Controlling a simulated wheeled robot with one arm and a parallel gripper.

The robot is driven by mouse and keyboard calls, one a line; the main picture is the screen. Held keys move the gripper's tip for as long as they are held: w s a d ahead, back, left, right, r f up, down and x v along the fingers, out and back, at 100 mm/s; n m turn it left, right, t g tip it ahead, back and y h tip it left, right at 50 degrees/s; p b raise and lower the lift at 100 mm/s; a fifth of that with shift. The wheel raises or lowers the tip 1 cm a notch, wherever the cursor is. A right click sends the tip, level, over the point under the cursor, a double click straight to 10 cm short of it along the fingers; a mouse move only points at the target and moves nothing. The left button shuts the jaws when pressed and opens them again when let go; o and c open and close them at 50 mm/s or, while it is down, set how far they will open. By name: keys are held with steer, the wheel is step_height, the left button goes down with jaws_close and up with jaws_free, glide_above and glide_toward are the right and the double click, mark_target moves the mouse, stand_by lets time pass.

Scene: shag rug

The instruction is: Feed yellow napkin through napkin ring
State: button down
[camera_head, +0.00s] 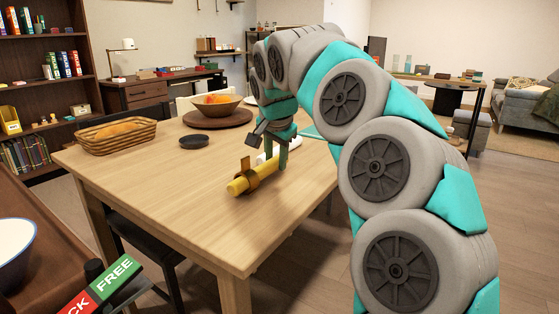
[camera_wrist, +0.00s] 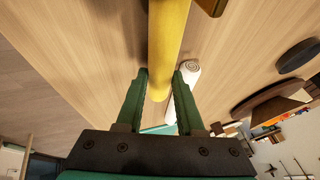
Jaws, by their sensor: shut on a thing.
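The yellow napkin (camera_head: 238,187) is a rolled tube lying low over the wooden table. The brown napkin ring (camera_head: 252,179) appears around it, with yellow showing on both sides; a small upright piece stands on the ring. My gripper (camera_head: 283,163) points down at the napkin's far right end, apart from the ring. In the wrist view the napkin (camera_wrist: 168,40) runs between the two green fingers of my gripper (camera_wrist: 161,75), which are shut on it. A brown corner, likely the ring (camera_wrist: 212,5), shows at the top edge there. My fingers partly hide the napkin's far end.
A white cylinder (camera_wrist: 190,80) lies close beside my right finger in the wrist view. On the table (camera_head: 180,195) are a dark dish (camera_head: 194,141), a bread basket (camera_head: 116,138) and a fruit bowl (camera_head: 213,108) on a round board. The table's near left part is clear.

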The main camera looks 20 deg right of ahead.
mark_target(269, 163)
steer(key=shift+s+a+b, duration=0.8)
steer(key=shift+s+a, duration=0.05)
steer(key=shift+a, duration=0.3)
steer(key=shift+c, duration=2.2)
jaws_free()
steer(key=shift+r, duration=0.15)
steer(key=v, duration=0.7)
steer(key=shift+s+r, duration=0.15)
steer(key=shift+r, duration=0.05)
steer(key=shift+a, duration=0.1)
